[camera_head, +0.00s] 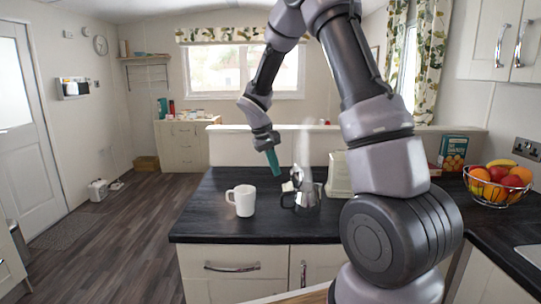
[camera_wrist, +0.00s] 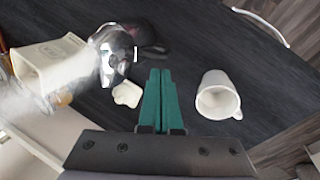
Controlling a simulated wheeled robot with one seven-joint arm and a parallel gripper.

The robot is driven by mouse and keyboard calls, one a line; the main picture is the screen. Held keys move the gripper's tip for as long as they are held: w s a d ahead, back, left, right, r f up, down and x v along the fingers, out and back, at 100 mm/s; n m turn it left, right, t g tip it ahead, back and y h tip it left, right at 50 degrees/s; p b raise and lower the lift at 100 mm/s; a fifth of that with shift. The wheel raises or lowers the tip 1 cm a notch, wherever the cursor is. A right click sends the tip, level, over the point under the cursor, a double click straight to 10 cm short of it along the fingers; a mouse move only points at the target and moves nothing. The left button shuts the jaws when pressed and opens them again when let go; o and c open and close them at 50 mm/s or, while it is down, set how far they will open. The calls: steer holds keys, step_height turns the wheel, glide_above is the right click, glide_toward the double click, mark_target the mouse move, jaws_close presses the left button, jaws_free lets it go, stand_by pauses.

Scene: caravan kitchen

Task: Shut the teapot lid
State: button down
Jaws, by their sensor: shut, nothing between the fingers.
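The shiny metal teapot (camera_head: 308,196) stands on the dark worktop, with its dark handle to the left. Its lid (camera_head: 296,176) appears tilted up and open above the body, and steam rises there. In the wrist view the teapot (camera_wrist: 113,52) is at the upper left, partly blurred by steam; its lid is hard to make out there. My gripper (camera_head: 277,174) has teal fingers, shut and empty, pointing down above the worktop to the left of the lid and apart from it. In the wrist view the closed fingers (camera_wrist: 160,72) are to the right of the teapot.
A white mug (camera_head: 242,201) stands left of the teapot, and right of my fingers in the wrist view (camera_wrist: 217,95). A cream container (camera_head: 339,175) stands close behind the teapot. A small cream object (camera_wrist: 127,94) lies beside the teapot. A fruit basket (camera_head: 498,185) is far right.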

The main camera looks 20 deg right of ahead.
mark_target(295, 172)
steer(key=shift+w+d+f, duration=0.1)
steer(key=shift+w+d, duration=0.1)
steer(key=shift+d, duration=1.65)
steer(key=shift+d, duration=0.15)
steer(key=shift+d+r+y, duration=0.3)
steer(key=shift+d+y, duration=0.4)
steer(key=shift+y, duration=0.1)
steer(key=d+y, duration=0.2)
steer(key=shift+w+d+r+y, duration=0.1)
steer(key=shift+r+y, duration=0.05)
steer(key=shift+y, duration=0.15)
steer(key=d+f+y, duration=0.4)
steer(key=d+y, duration=0.4)
steer(key=y, duration=0.3)
steer(key=shift+d+f, duration=0.25)
steer(key=shift+f, duration=0.05)
steer(key=shift+w+f, duration=0.1)
